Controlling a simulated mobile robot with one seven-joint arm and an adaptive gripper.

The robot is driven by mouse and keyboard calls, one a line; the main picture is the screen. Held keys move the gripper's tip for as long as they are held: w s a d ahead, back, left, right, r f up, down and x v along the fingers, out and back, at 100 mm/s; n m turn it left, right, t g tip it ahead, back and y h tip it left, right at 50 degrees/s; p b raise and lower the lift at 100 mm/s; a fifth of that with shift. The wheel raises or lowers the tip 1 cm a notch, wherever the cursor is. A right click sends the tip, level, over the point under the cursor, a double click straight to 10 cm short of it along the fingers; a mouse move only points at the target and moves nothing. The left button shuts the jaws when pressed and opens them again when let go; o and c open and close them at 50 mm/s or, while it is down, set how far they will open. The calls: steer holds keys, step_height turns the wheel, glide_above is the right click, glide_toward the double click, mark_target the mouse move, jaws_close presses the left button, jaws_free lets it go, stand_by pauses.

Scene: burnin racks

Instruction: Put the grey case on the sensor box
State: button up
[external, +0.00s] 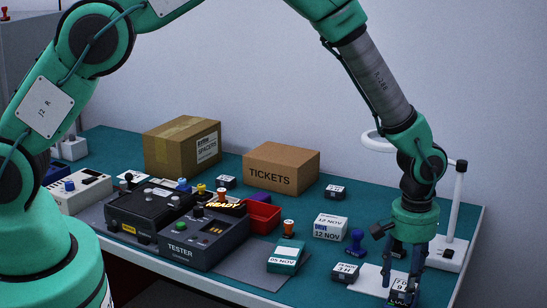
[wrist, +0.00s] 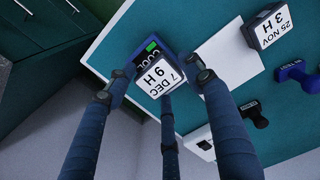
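A small grey case (wrist: 160,77) with a white label, "7 DEC 9 H", is between my fingers in the wrist view. It overlaps a blue box (wrist: 152,46) with a green display, which looks like the sensor box; whether it rests on it or hangs just above is unclear. In the external view the case (external: 402,284) is low at the front right table edge, and the box is hard to make out. My gripper (external: 402,276) points down with its fingers around the case. In the wrist view the fingertips (wrist: 163,72) are close to its sides; contact is unclear.
A white plate (wrist: 227,58) lies beside the box. Another labelled case (external: 346,271) and a blue stamp (external: 356,243) stand to the left. A white ring-lamp stand (external: 456,200) rises behind my gripper. The tester (external: 205,237) and cardboard boxes (external: 281,166) are farther left.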

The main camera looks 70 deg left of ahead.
steer(key=shift+r, duration=0.15)
step_height(320, 180, up, 12)
stand_by(0.9)
steer(key=shift+r, duration=0.1)
stand_by(0.5)
step_height(320, 180, up, 16)
steer(key=m+t, duration=0.1)
steer(key=m, duration=0.1)
glide_above(403, 285)
steer(key=s+a, duration=0.2)
steer(key=s, duration=0.5)
steer(key=s+a+r+m+t, duration=0.1)
steer(key=s+r+m+t, duration=0.1)
steer(key=s+r, duration=0.9)
steer(key=s+a+r+m+t, duration=0.1)
steer(key=s+r, duration=0.3)
steer(key=s, duration=0.9)
steer(key=s+a+r+m+t, duration=0.1)
steer(key=s+r+m, duration=0.2)
steer(key=s, duration=1.1)
steer(key=shift+r+m+t, duration=0.3)
steer(key=shift+r+m, duration=0.1)
steer(key=shift+m, duration=0.1)
